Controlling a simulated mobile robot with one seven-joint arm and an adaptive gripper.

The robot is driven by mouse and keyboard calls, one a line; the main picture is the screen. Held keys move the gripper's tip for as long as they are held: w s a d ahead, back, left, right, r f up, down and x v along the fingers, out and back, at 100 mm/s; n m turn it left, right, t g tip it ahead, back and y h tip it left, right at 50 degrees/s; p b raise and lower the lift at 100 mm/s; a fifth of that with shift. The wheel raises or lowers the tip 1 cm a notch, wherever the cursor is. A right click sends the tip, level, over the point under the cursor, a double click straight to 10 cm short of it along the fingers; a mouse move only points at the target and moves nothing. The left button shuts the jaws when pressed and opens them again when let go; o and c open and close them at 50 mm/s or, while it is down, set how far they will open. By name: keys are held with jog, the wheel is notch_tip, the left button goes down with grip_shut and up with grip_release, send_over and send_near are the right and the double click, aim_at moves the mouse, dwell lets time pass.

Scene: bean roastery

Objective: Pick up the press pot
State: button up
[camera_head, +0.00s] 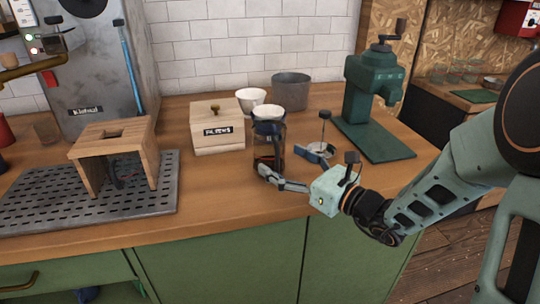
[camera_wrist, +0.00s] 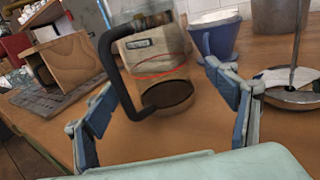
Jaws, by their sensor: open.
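My gripper (camera_head: 291,161) is open and empty, low at the pot's front right. In the wrist view my gripper (camera_wrist: 163,84) has its fingers spread, with the pot showing between and beyond their tips; contact cannot be told. The handle points toward the left finger.
A rod on a round metal base (camera_wrist: 290,92) stands close to the right finger. A blue-and-white cup (camera_wrist: 216,40) stands close behind the pot. The wooden filter box (camera_head: 217,132) is left, the green grinder (camera_head: 372,100) right, and a grey metal container (camera_head: 291,91) behind.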

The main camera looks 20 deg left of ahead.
aim_at(270, 152)
jog(key=x, duration=0.5)
jog(key=c, duration=1.5)
jog(key=shift+r, duration=0.1)
jog(key=shift+c, duration=0.6)
